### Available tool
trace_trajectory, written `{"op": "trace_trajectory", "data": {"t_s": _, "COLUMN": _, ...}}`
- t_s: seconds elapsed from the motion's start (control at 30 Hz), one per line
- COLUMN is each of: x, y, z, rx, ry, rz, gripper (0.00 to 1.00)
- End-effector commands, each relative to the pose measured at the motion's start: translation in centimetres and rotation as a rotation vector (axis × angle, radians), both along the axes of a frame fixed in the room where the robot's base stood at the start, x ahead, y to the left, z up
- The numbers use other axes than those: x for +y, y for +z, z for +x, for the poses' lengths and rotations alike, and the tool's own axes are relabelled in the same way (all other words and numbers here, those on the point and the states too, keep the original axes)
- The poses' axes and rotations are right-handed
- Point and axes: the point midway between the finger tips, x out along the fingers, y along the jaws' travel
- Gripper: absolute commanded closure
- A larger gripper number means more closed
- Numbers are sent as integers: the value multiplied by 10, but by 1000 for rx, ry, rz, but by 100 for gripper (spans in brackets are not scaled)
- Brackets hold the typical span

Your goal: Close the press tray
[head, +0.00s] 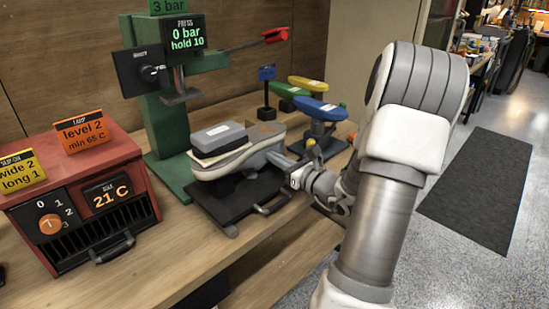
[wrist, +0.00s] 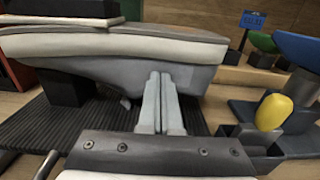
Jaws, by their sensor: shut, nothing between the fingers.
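The green press (head: 165,110) stands at the back of the bench, its sign reading 0 bar. Its black tray (head: 228,207) is pulled out in front of it, with a bar handle (head: 272,200) at the front edge. A grey and white sneaker (head: 240,157) sits upside down on the tray, with a grey block on its sole. The ribbed tray (wrist: 40,125) also shows below the shoe in the wrist view. My gripper (wrist: 160,78) is shut and empty, its fingertips close against the shoe's grey side (wrist: 110,75); I cannot tell whether they touch.
A red heater box (head: 75,200) stands at the left, reading 21 C. Blue, green and yellow shoe-shaped forms (head: 318,108) stand at the right of the tray. A yellow knob (wrist: 273,111) is close to my gripper's right. Bare bench lies in front of the tray.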

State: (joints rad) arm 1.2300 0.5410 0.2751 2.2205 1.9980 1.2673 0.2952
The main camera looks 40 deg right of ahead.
Motion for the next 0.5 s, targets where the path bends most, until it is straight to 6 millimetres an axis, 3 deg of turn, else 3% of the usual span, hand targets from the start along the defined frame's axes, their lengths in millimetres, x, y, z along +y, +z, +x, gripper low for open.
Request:
{"op": "trace_trajectory", "data": {"t_s": 0.17, "x": 4, "y": 0, "z": 25, "rx": -1, "ry": 6, "rz": -1, "gripper": 100}}
{"op": "trace_trajectory", "data": {"t_s": 0.5, "x": 10, "y": 0, "z": 99, "rx": -2, "ry": 6, "rz": 0, "gripper": 100}}
